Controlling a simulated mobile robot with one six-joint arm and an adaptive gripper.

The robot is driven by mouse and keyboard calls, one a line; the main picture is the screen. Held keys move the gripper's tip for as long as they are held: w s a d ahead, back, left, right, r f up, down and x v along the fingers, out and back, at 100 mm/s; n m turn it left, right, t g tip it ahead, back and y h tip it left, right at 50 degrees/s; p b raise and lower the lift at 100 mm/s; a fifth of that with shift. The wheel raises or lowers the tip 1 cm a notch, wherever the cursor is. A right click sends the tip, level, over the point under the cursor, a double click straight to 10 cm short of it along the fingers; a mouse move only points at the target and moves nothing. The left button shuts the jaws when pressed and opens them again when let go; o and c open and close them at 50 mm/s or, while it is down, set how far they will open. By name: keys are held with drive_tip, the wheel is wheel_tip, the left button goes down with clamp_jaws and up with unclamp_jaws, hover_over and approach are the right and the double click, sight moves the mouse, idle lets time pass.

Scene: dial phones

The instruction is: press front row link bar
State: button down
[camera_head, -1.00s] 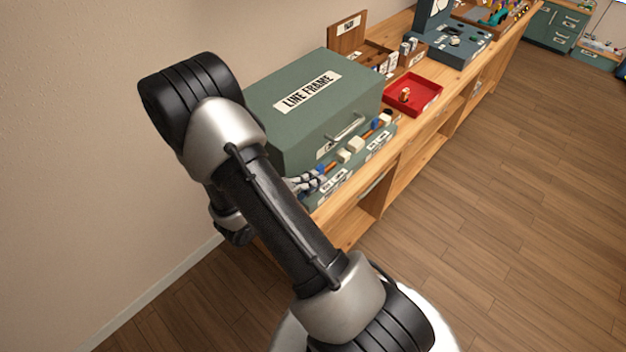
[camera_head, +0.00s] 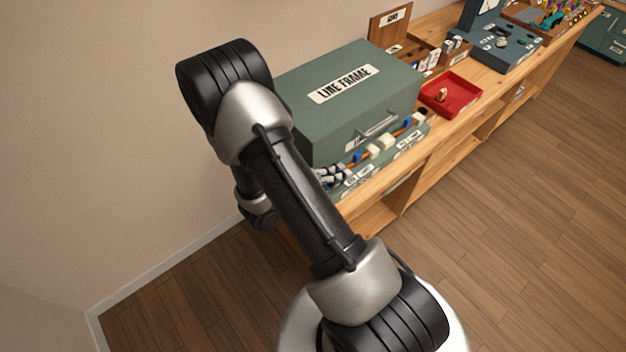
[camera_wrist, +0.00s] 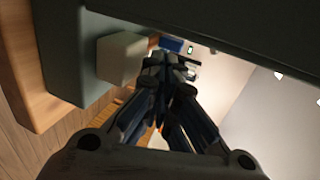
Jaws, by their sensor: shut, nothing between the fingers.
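The green line frame box (camera_head: 350,105) stands on the wooden bench with a handle on its front. Below that handle, the front row carries cream blocks (camera_head: 387,141), blue blocks and an orange-brown bar partly showing between them. I cannot tell for certain which part is the link bar. My gripper (camera_head: 343,174) is at the row's near left end, partly hidden by my arm. In the wrist view my gripper (camera_wrist: 168,64) is shut and empty. A cream block (camera_wrist: 121,58) lies just left of the fingertips, and a blue block (camera_wrist: 172,45) shows just beyond them; contact is unclear.
A green ledge with white labels (camera_head: 410,140) runs in front of the row. A red tray (camera_head: 462,100) with a small object sits further along the bench (camera_head: 400,180). A dark blue-grey unit (camera_head: 495,48) stands beyond. The floor to the right is clear.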

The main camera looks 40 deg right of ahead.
drive_tip(key=p+v, duration=0.2)
drive_tip(key=v, duration=0.7)
drive_tip(key=shift+r, duration=0.2)
drive_tip(key=shift+a, duration=0.1)
drive_tip(key=s+a+r+m+g+y, duration=0.2)
drive_tip(key=s+r+m+y, duration=0.2)
drive_tip(key=r+m, duration=0.5)
drive_tip(key=s+a+r+m+g+y, duration=0.1)
drive_tip(key=s+r+m+y, duration=0.25)
drive_tip(key=r+m, duration=0.6)
drive_tip(key=s+a+r+m+t+y, duration=0.2)
drive_tip(key=a+r+m+t+y, duration=0.1)
drive_tip(key=m, duration=0.6)
drive_tip(key=s+a+r+m+t+y, duration=0.3)
drive_tip(key=a+r+m+y, duration=0.1)
drive_tip(key=a+m, duration=0.3)
drive_tip(key=shift+s+a+r+m+t, duration=0.15)
drive_tip(key=shift+s+r+m+t, duration=0.25)
drive_tip(key=shift+m, duration=0.75)
drive_tip(key=shift+w+r, duration=0.1)
drive_tip(key=shift+w, duration=0.1)
